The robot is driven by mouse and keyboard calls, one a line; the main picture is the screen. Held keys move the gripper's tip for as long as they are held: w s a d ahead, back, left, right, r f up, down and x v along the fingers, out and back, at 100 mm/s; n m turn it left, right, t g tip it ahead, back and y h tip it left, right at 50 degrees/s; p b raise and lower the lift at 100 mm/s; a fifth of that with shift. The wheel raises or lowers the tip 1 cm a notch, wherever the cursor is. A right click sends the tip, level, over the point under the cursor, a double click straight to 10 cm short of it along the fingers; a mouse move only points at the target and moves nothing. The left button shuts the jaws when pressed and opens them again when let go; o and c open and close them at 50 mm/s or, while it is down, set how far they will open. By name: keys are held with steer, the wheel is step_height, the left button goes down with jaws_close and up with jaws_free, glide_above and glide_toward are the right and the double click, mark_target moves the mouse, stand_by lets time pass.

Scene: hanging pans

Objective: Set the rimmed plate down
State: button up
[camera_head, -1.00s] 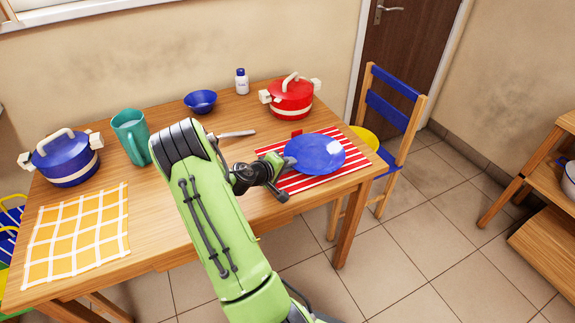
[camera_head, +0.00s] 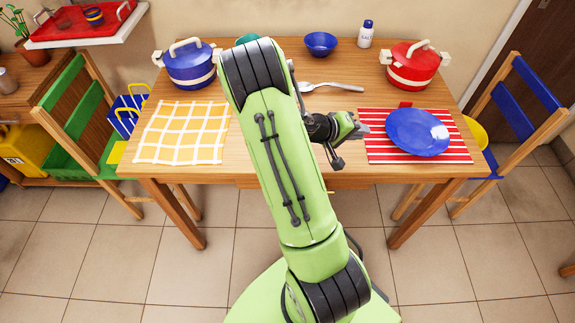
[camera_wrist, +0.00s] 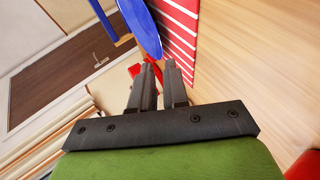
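The blue rimmed plate (camera_head: 418,132) lies on the red-and-white striped mat (camera_head: 376,149) at the right of the table. My gripper (camera_head: 364,129) is left of the plate, above the mat's left edge, with a small gap between them. In the wrist view, the two fingers (camera_wrist: 159,72) stand a little apart with nothing between them. The plate (camera_wrist: 141,26) shows nearly edge-on beyond the fingertips, beside the striped mat (camera_wrist: 181,24). The plate's underside is hidden.
A red pot (camera_head: 412,67), a salt bottle (camera_head: 366,35), a blue bowl (camera_head: 320,44) and a spoon (camera_head: 331,87) stand or lie behind. A blue pot (camera_head: 190,66) and yellow checked mat (camera_head: 182,133) are left. A blue chair (camera_head: 519,118) is right.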

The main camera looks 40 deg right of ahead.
steer(key=w+a+r+t+y, duration=0.25)
steer(key=a+r+y, duration=0.2)
steer(key=a, duration=0.55)
steer(key=w+a+r+t+y, duration=0.1)
steer(key=a+r+t+y, duration=0.3)
steer(key=a, duration=0.6)
steer(key=s+a+r+n+t+y, duration=0.1)
steer(key=s+a+r+n, duration=0.2)
steer(key=a, duration=0.5)
steer(key=s+a+r+n+t+y, duration=0.1)
steer(key=s+a+r+n+y, duration=0.1)
steer(key=s+a+r, duration=0.2)
steer(key=s+a, duration=0.2)
steer(key=a, duration=0.1)
steer(key=shift+a+r+n, duration=0.15)
steer(key=shift+a+n, duration=0.2)
steer(key=shift+n, duration=0.05)
steer(key=shift+t+y, duration=0.25)
